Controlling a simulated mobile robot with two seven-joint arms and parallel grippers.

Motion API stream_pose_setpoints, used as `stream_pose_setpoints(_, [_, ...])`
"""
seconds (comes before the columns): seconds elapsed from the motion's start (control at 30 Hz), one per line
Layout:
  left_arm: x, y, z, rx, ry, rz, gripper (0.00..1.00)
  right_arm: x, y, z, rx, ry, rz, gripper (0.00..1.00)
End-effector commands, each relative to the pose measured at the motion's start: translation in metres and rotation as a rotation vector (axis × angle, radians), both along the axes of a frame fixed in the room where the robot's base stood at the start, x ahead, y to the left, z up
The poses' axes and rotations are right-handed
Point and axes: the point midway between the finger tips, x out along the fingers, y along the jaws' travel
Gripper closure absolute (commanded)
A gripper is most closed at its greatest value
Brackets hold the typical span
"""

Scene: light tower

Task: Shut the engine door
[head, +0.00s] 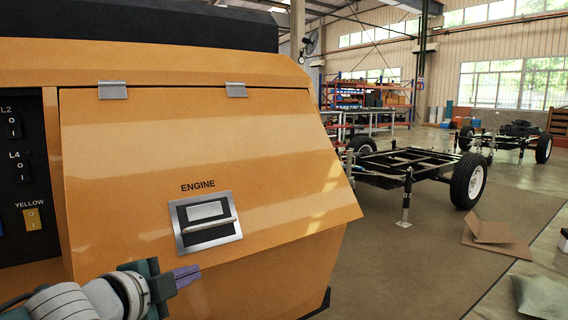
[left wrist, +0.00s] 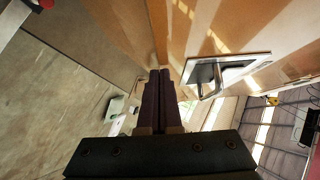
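The orange engine door (head: 130,145) hangs from two top hinges on the yellow machine, in the head view. It stands ajar, its lower edge tilted out from the body. Its label reads ENGINE, above a silver recessed handle (head: 207,222). The handle also shows in the left wrist view (left wrist: 222,72), right of the fingers. My left gripper (head: 197,272) is below and slightly left of the handle, near the door's lower edge. Its fingers look closed together and hold nothing. I cannot tell whether they touch the door. My right gripper is in neither view.
A black switch panel (head: 22,150) is left of the door. A wheeled trailer frame (head: 410,165) stands behind on the right. Flat cardboard (head: 495,235) and a pale bag (head: 540,297) lie on the floor.

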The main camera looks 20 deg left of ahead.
Motion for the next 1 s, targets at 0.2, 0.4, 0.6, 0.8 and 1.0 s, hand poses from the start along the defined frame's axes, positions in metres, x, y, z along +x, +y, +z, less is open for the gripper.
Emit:
stream_pose_setpoints(0.2, [0.018, 0.026, -0.027, 0.076, -0.055, 0.004, 1.0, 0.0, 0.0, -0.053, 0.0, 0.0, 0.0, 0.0])
stream_pose_setpoints(0.4, [0.028, 0.037, -0.03, 0.111, -0.084, 0.005, 1.0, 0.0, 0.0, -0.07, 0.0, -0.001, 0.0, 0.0])
stream_pose_setpoints(0.6, [0.031, 0.042, -0.03, 0.124, -0.094, 0.003, 1.0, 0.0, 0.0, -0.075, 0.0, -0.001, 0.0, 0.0])
stream_pose_setpoints(0.8, [0.031, 0.042, -0.029, 0.125, -0.096, 0.003, 1.0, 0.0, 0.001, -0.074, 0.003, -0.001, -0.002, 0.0])
stream_pose_setpoints(1.0, [0.031, 0.041, -0.029, 0.124, -0.096, 0.003, 1.0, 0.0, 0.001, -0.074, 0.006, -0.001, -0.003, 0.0])
